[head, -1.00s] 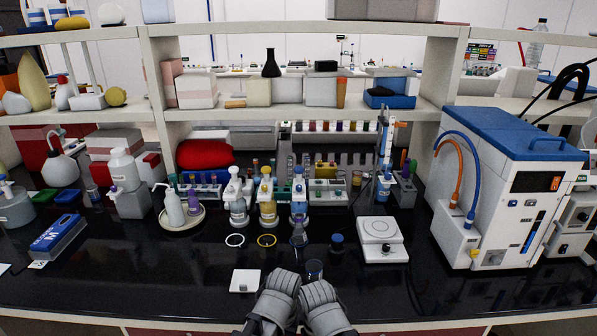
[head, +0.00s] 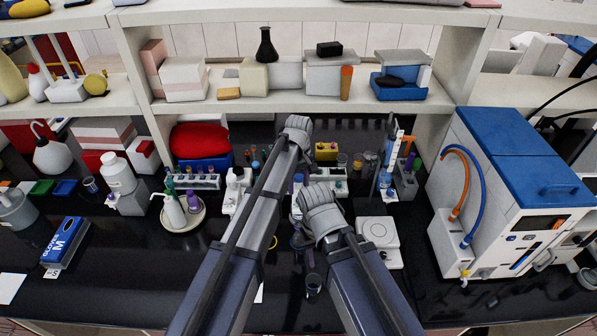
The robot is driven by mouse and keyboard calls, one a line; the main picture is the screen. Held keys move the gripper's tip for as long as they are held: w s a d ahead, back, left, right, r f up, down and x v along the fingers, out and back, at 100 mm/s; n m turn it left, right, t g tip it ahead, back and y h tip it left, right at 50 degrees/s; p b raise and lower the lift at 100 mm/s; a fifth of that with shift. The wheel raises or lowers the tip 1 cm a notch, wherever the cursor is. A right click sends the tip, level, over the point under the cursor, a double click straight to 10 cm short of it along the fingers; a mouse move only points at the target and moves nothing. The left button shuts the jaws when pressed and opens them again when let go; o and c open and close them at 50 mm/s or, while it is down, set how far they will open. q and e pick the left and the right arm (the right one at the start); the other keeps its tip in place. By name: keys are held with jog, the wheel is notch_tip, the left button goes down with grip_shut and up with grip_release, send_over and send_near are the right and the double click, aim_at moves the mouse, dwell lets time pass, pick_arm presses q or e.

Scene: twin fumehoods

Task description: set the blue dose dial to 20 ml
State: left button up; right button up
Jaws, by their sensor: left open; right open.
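The dispenser bottle with blue parts (head: 297,184) shows only in part, between my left forearm and my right gripper. Its dose dial cannot be made out. My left gripper (head: 299,124) is open, reaching far over the bench toward the rack area at the back. My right gripper (head: 315,192) is open, lower in the picture, just in front of and right of the blue dispenser. Whether it touches the dispenser I cannot tell. The white dispenser (head: 234,186) stands left of my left forearm. The yellow dispenser is hidden behind that forearm.
A white balance-like device (head: 379,234) stands right of my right gripper. A small glass beaker (head: 312,284) stands near the front. A tray with wash bottles (head: 196,212) is at left. A large blue-topped machine (head: 515,190) fills the right. The shelf (head: 240,106) spans the back.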

pick_arm(q)
jog(key=shift+w+r, duration=0.45)
jog(key=shift+w, duration=0.15)
pick_arm(e)
jog(key=shift+w+r, duration=0.25)
jog(key=shift+r, duration=0.15)
pick_arm(q)
jog(key=shift+f, duration=0.1)
pick_arm(e)
jog(key=shift+f, duration=0.1)
pick_arm(q)
jog(key=shift+s+f, duration=0.1)
jog(key=shift+f, duration=0.05)
notch_tip(320, 180, down, 7)
jog(key=b, duration=0.7)
jog(key=shift+f+b, duration=0.2)
jog(key=shift+b, duration=0.2)
pick_arm(e)
notch_tip(320, 180, down, 8)
jog(key=shift+r, duration=0.2)
pick_arm(q)
jog(key=shift+c, duration=0.3)
grip_shut()
